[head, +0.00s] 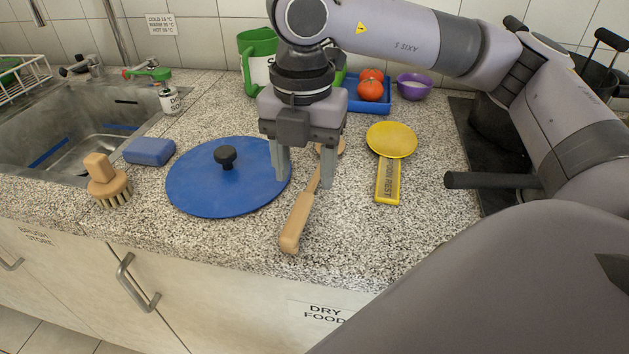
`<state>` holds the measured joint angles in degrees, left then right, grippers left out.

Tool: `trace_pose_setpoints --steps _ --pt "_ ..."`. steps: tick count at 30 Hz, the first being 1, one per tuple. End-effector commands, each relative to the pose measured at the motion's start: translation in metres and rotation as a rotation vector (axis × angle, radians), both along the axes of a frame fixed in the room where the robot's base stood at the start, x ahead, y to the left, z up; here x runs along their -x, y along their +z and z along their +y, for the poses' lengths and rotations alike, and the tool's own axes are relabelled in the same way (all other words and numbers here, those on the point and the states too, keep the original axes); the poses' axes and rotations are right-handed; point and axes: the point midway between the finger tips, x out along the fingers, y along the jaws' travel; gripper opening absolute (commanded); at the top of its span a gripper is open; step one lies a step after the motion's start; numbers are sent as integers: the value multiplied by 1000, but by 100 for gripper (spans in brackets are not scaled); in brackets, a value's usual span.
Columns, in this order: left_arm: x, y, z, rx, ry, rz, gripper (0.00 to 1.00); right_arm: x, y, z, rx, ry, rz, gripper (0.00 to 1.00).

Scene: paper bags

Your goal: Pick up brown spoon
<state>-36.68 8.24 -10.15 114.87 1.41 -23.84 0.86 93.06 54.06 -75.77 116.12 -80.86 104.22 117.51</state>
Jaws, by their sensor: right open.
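A brown spoon (298,222) lies on the speckled counter. Its thick handle points toward the front edge, and its thin neck and bowl run up behind my right gripper, where they are partly hidden. My right gripper (306,181) points down over the spoon, with its two fingers apart and one on each side of the spoon in the picture. It is open and holds nothing. How high the fingertips are above the counter is hard to tell. My left gripper is not in view.
A blue lid (205,190) with a black knob lies left of the gripper, close to its left finger. A yellow spoon (390,150) lies to the right. Behind are a blue tray (401,105) with tomatoes and a purple bowl (414,88). A brush (107,182) and sponge (149,151) are left.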

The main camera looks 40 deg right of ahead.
Motion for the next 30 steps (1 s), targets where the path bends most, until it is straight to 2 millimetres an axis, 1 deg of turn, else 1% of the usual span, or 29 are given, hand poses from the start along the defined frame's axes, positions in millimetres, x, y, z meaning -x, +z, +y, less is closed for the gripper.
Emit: trace_pose_setpoints --steps 5,9,12,15,20,21,23,24,25,26,30 --pt "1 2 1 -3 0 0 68 1 -22 2 1 2 3 55" --pt "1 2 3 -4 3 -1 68 2 -44 4 -1 1 4 55" --pt "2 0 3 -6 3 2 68 2 -54 3 -2 0 1 55" --pt "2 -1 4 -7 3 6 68 2 -57 4 -3 0 1 55" --pt "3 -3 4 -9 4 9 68 2 -57 4 -4 0 0 55" --pt "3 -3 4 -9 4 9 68 2 -57 4 -4 0 0 49" --pt "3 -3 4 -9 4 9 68 2 -57 4 -4 0 0 29" --pt "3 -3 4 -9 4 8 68 2 -57 4 -4 0 0 16" --pt "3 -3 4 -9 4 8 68 2 -57 4 -4 0 0 6" --pt "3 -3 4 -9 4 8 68 2 -57 4 -4 0 0 0" --pt "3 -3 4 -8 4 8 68 2 -57 4 -4 0 0 0"
